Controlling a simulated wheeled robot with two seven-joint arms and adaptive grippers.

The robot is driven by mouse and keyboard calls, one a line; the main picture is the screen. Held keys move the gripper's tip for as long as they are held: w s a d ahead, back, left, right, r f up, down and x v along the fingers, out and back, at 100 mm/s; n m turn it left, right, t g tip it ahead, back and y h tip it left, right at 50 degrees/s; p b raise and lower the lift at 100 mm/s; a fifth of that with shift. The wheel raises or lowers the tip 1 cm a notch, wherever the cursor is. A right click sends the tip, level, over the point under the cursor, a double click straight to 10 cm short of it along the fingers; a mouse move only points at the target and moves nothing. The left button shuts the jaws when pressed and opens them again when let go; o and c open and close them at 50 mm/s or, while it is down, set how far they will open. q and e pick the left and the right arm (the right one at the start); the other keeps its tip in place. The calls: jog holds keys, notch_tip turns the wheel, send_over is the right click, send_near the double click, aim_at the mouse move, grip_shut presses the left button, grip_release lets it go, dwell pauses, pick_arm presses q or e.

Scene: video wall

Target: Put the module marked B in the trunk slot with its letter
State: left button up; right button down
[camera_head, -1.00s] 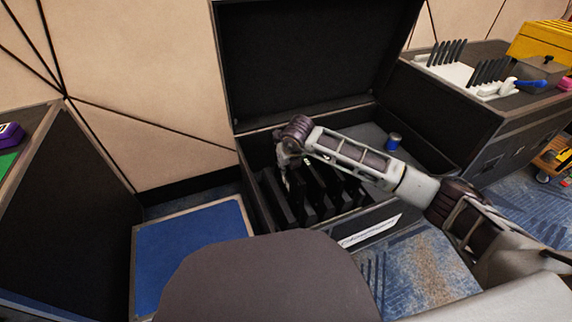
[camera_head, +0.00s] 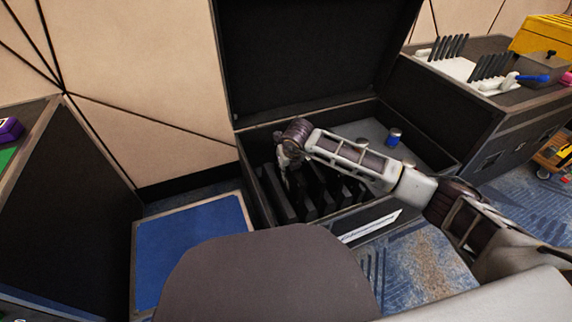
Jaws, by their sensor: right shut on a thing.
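The open black trunk (camera_head: 410,213) stands in the middle, with its lid raised at the back. Inside its left part is a row of upright dark panels (camera_head: 325,203) with gaps between them. My right gripper (camera_head: 288,180) points down into the left end of this row. It is shut on a dark module, which is mostly hidden by the gripper and the dark panels around it. I cannot read any letter on the module or slots, nor tell how deep the module sits. My left gripper is out of view.
A black case (camera_head: 490,120) at right carries a white rack (camera_head: 455,68) of dark plates. A blue-topped box (camera_head: 190,245) is left of the trunk. A dark rounded shape covers the bottom centre.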

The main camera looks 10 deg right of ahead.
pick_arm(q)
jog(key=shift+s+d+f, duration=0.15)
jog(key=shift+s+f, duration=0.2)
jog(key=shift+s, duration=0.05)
pick_arm(e)
jog(key=shift+f, duration=0.8)
dwell(0.3)
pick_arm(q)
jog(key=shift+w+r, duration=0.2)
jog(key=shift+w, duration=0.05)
pick_arm(e)
jog(key=shift+f, duration=0.15)
jog(key=shift+f, duration=0.2)
dwell(0.5)
jog(key=c, duration=1.4)
grip_release()
jog(key=shift+o, duration=0.3)
jog(key=shift+f, duration=0.1)
jog(key=o, duration=0.5)
jog(key=shift+c, duration=0.2)
